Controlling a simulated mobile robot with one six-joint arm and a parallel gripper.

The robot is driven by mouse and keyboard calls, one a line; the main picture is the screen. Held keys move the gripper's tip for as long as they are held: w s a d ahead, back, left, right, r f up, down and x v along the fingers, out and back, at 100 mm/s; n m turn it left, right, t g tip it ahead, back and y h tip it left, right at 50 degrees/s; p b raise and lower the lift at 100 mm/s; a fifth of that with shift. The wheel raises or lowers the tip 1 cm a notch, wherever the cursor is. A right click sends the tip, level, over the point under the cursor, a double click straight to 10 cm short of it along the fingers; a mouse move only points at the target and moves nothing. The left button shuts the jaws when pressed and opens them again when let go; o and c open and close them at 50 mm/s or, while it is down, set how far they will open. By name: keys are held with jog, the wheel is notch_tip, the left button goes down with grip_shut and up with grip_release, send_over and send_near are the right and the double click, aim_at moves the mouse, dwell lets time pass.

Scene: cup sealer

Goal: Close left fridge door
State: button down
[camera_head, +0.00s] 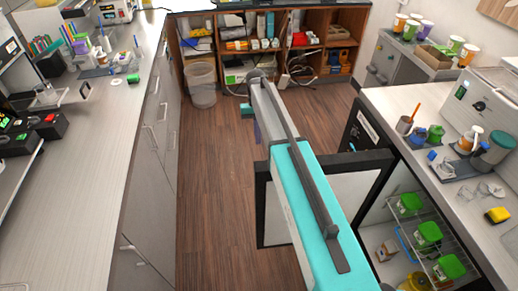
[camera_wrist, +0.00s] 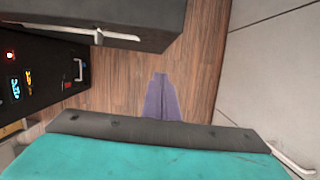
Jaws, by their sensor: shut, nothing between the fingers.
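The open fridge door (camera_head: 272,205) stands out from the fridge into the aisle, its white inner panel and dark frame facing the head camera. My arm crosses above it and hides its middle. The fridge interior (camera_head: 385,222) is exposed on the right. My gripper (camera_head: 257,132) hangs on the far side of the door, near its free end, partly hidden by the arm. In the wrist view, the purple fingers (camera_wrist: 160,76) are together and empty over the floor. The door's dark outer side (camera_wrist: 150,14) with a pale handle (camera_wrist: 100,36) is at the top, apart from the fingers.
A black panel with lights and displays (camera_wrist: 22,82) is at the left of the wrist view. Grey cabinets (camera_head: 158,130) with handles line the aisle's left side. A bin (camera_head: 201,85) stands near the back shelves (camera_head: 270,62). Wooden floor (camera_head: 215,200) lies clear between.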

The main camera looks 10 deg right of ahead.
aim_at(260, 164)
jog(key=shift+s+a+f+b, duration=0.1)
jog(key=shift+s+f+b, duration=0.8)
jog(key=shift+f, duration=0.65)
jog(key=shift+s+a+f+b, duration=0.1)
jog(key=shift+s+f+b, duration=0.55)
jog(key=shift+s+f, duration=0.75)
jog(key=shift+s+a+f+b, duration=0.1)
jog(key=shift+s+f+b, duration=0.75)
jog(key=shift+f, duration=0.85)
jog(key=shift+s+d, duration=0.1)
jog(key=shift+s, duration=0.05)
